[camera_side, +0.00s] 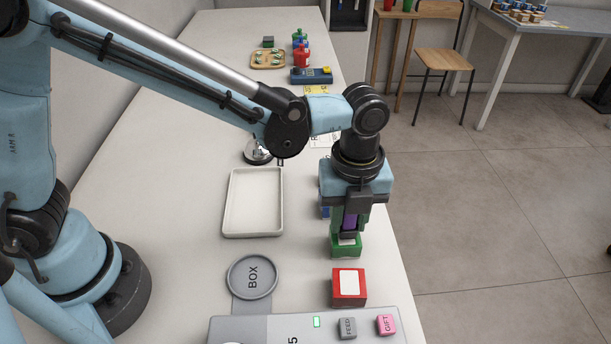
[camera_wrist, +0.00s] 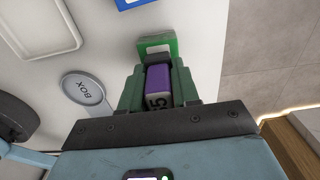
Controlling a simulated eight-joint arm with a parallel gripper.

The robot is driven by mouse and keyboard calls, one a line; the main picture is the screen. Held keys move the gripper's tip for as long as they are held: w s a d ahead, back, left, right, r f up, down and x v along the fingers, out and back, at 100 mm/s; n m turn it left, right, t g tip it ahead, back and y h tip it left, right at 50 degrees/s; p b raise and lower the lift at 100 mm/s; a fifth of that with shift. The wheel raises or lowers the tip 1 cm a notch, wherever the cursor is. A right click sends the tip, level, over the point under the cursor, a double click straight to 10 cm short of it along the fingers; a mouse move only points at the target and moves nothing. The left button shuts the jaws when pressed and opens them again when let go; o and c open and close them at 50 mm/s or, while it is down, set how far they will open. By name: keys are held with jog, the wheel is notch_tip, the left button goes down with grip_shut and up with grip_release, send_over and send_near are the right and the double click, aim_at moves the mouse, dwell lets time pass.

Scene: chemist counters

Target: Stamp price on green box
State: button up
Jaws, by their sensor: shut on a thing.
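The green box (camera_side: 346,251) with a white label on top stands on the counter near its right edge. It also shows in the wrist view (camera_wrist: 168,40). My gripper (camera_side: 350,222) points down over this box and is shut on a purple stamp (camera_wrist: 158,78) marked 5, which shows between the fingers in the side view too. The stamp's lower end is at or just above the white label; I cannot tell whether they touch. The fingers hide part of the label.
A red box (camera_side: 350,288) with a white label stands in front of the green one, a blue box (camera_side: 324,209) behind. A white tray (camera_side: 231,232), a round BOX pad (camera_side: 252,290) and a grey machine (camera_side: 270,329) with FEED and GIFT buttons lie nearby. The counter's right edge is close.

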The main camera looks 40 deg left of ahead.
jog(key=shift+f, duration=0.55)
dwell(1.3)
jog(key=shift+r, duration=3.55)
